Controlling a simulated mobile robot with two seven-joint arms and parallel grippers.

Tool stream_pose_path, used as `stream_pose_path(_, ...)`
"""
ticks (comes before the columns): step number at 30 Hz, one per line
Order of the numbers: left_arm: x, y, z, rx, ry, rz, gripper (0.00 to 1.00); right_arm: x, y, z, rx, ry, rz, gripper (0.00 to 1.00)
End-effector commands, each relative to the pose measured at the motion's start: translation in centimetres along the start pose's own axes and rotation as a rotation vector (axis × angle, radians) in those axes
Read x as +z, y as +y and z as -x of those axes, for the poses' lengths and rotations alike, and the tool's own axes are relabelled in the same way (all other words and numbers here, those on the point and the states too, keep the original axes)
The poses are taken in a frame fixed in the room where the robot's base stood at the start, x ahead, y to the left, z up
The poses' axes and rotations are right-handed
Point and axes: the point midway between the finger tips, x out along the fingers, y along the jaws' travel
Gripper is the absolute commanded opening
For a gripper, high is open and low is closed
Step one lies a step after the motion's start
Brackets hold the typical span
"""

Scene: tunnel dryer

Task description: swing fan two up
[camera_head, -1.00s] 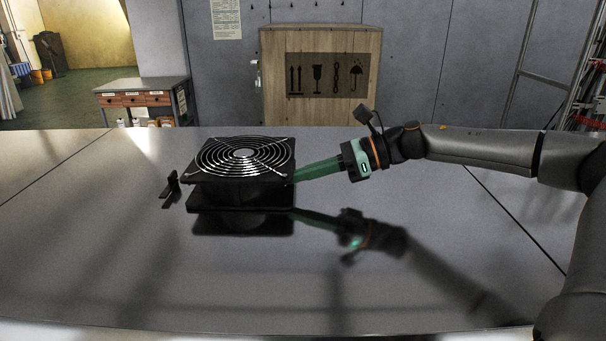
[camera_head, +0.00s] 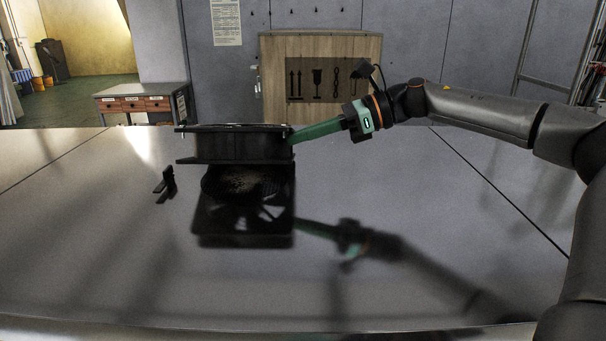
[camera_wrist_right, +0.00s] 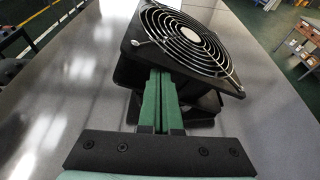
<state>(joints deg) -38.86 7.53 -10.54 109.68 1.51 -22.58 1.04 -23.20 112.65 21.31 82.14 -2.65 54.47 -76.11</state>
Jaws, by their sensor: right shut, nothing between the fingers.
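The fan (camera_head: 238,147) is a black square unit. In the head view it shows nearly edge-on, its near side raised off the grey top. In the right wrist view its round wire grille (camera_wrist_right: 188,38) faces up and is tilted. Below the fan in the head view is a dark round patch (camera_head: 240,183), apparently an uncovered opening. My right gripper (camera_head: 292,138) is shut and holds nothing. My left gripper is not in view.
A small black bracket (camera_head: 166,185) stands on the grey top (camera_head: 400,270) just left of the fan. A wooden crate (camera_head: 370,60) and a drawer bench (camera_head: 145,97) stand behind. The front of the top is clear.

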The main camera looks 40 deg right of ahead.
Motion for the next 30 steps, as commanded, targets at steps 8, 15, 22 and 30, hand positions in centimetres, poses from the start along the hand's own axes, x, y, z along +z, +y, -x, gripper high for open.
stream_pose_path(8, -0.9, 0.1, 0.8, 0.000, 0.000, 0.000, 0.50, 3.8, -2.8, 1.2, -0.002, -0.007, 0.004, 0.00)
stream_pose_path(15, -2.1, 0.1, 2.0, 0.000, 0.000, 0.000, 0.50, 5.6, -5.7, 1.7, -0.002, -0.008, 0.004, 0.00)
stream_pose_path(22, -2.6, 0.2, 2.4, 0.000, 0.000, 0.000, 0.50, 6.1, -7.5, 1.9, -0.001, -0.008, 0.005, 0.00)
stream_pose_path(30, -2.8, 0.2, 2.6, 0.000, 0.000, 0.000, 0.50, 6.3, -8.8, 2.0, 0.000, -0.007, 0.005, 0.00)
